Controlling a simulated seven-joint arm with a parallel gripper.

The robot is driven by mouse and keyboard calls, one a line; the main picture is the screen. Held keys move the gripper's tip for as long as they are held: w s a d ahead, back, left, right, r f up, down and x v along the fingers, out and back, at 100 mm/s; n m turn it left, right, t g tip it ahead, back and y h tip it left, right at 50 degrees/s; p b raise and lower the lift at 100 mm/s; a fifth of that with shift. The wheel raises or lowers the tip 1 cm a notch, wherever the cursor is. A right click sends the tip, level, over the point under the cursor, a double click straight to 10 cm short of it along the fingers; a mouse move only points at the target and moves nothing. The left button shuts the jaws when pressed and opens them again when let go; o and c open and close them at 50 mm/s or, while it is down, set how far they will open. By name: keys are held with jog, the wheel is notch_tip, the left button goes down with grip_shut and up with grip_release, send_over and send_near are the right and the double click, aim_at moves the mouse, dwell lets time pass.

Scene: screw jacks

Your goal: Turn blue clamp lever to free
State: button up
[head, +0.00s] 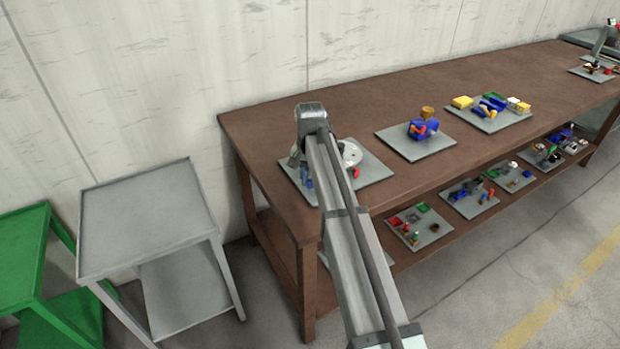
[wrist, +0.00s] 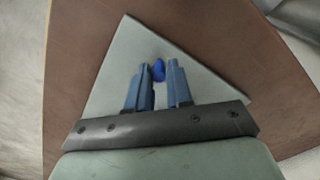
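The blue clamp lever (wrist: 158,70) shows in the wrist view as a small bright blue piece over a light grey plate (wrist: 125,60). My gripper (wrist: 158,66) has two dull blue fingers, set apart on either side of the lever near their tips. The lever looks very close to the left finger; I cannot tell whether they touch. In the head view my gripper (head: 304,178) is low over the left end of the grey plate (head: 378,178), and my arm hides much of what stands there. I cannot pick out the lever for sure in that view.
A white disc (head: 351,153) and a red piece (head: 356,172) stand beside my arm on the same plate. Other plates with coloured parts sit farther right on the brown table (head: 365,100) and on its lower shelf. A grey stand (head: 145,215) is at the left.

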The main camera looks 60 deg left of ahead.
aim_at(310, 180)
jog(key=o, duration=0.3)
jog(key=shift+o, duration=0.2)
jog(key=shift+r, duration=0.1)
notch_tip(310, 180, up, 14)
dwell(0.5)
jog(key=shift+f, duration=0.2)
